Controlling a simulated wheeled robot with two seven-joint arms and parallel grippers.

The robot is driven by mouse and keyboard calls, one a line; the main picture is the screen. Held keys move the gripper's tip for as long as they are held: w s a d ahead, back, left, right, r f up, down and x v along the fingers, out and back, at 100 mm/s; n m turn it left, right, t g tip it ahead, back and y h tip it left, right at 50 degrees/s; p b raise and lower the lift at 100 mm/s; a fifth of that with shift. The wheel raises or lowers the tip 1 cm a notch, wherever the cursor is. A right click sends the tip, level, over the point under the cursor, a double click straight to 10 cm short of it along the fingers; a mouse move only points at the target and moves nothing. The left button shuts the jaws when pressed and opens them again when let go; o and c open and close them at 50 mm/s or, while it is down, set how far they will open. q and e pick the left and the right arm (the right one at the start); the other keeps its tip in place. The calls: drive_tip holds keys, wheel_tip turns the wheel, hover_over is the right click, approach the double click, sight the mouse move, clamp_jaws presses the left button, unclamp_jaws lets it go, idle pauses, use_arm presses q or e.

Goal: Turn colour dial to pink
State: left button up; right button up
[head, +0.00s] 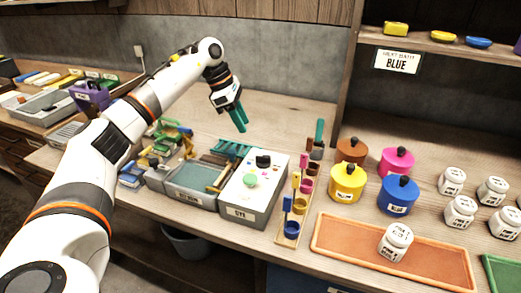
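A grey-white box labelled "DYE" (252,199) stands on the bench in the middle. On its top are a black knob (263,161) and a pale green disc (250,180). I cannot tell which colour the knob points at, as the marks are too small. My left gripper (241,123) has teal fingers pointing down. It is in the air above and behind the box, apart from the knob, and looks empty. The fingers lie close together in this view, so their gap is unclear. My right gripper is out of view.
A rack of coloured scoops (288,240) stands just right of the box. Brown, pink, yellow and blue pots (398,196) are further right, with an orange tray (340,251) in front. A grey tray (190,197) and tools crowd the left side. The bench behind is clear.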

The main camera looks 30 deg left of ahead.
sight(259, 155)
use_arm(q)
drive_tip(key=p+x, duration=0.1)
drive_tip(key=x, duration=1.1)
drive_tip(key=shift+s, duration=0.1)
drive_tip(key=shift+r, duration=0.1)
clamp_jaws()
